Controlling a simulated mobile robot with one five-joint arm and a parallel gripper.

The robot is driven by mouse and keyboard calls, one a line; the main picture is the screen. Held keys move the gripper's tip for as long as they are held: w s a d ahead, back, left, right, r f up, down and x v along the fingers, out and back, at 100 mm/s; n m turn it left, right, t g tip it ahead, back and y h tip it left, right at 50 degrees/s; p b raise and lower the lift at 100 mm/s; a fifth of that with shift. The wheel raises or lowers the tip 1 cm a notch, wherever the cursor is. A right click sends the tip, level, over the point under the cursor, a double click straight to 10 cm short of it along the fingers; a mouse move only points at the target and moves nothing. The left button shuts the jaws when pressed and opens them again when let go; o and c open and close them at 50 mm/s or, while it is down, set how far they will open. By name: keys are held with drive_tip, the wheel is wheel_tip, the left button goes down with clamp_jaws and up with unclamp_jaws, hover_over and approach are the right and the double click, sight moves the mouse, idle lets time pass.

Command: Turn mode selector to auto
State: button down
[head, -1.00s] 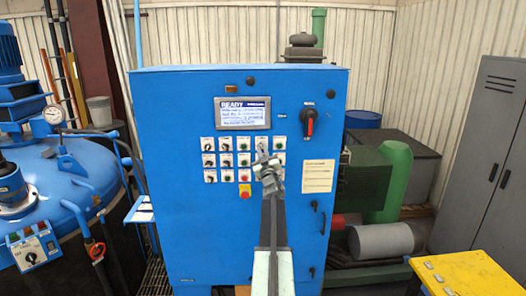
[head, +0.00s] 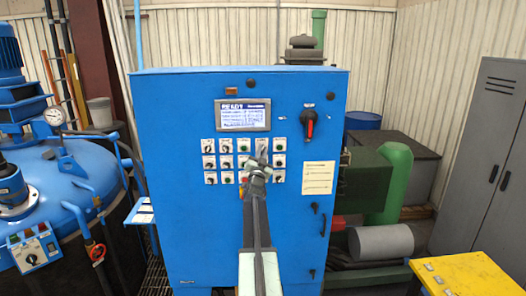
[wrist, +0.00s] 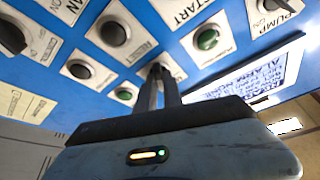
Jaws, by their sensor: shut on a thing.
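The blue control cabinet (head: 230,240) faces me, with rows of small labelled knobs and buttons below its screen (head: 243,115). My gripper (head: 262,153) is at the upper row, right of the middle, against the panel. In the wrist view my gripper's fingers (wrist: 162,80) are closed together on a small panel knob (wrist: 157,69), mostly hidden by the fingers. Its label is not readable, so I cannot confirm from it that this is the mode selector, nor read its position.
Nearby are a green button (wrist: 207,39), a black button (wrist: 115,34) by a RESET label, and a PUMP knob (wrist: 275,4). A red-handled switch (head: 310,124) is at upper right. A yellow box (head: 467,274) stands at lower right, a blue tank (head: 60,180) at left.

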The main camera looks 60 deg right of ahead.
drive_tip(key=shift+a+f+m, duration=0.1)
drive_tip(key=shift+m, duration=0.5)
drive_tip(key=c, duration=1.5)
unclamp_jaws()
drive_tip(key=shift+w, duration=0.1)
drive_tip(key=b+v, duration=0.2)
drive_tip(key=v, duration=0.5)
drive_tip(key=shift+a, duration=0.35)
